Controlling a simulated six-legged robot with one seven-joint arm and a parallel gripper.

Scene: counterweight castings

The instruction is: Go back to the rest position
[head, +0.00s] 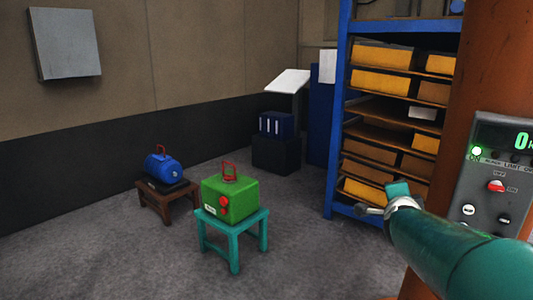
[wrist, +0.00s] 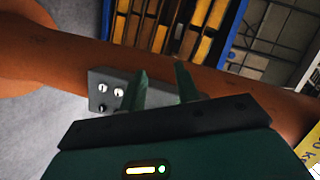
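My gripper (wrist: 160,68) shows in the wrist view with its two dark green fingers apart and nothing between them. Behind the fingers are an orange post (wrist: 235,88) and a grey box with round buttons (wrist: 103,90); I cannot tell the gap to them. In the head view my green arm reaches in from the lower right, in front of the post (head: 485,60). The fingers are not clear there. A green casting with a red handle (head: 228,198) stands on a teal stool (head: 235,230). A blue casting (head: 163,167) sits on a brown stool (head: 160,200).
A control box with a green display (head: 495,175) is on the post, close to my arm. A blue shelf with yellow bins (head: 340,120) stands behind. A dark blue block (head: 276,124) rests on a black stand (head: 276,153) at the back. The floor at lower left is clear.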

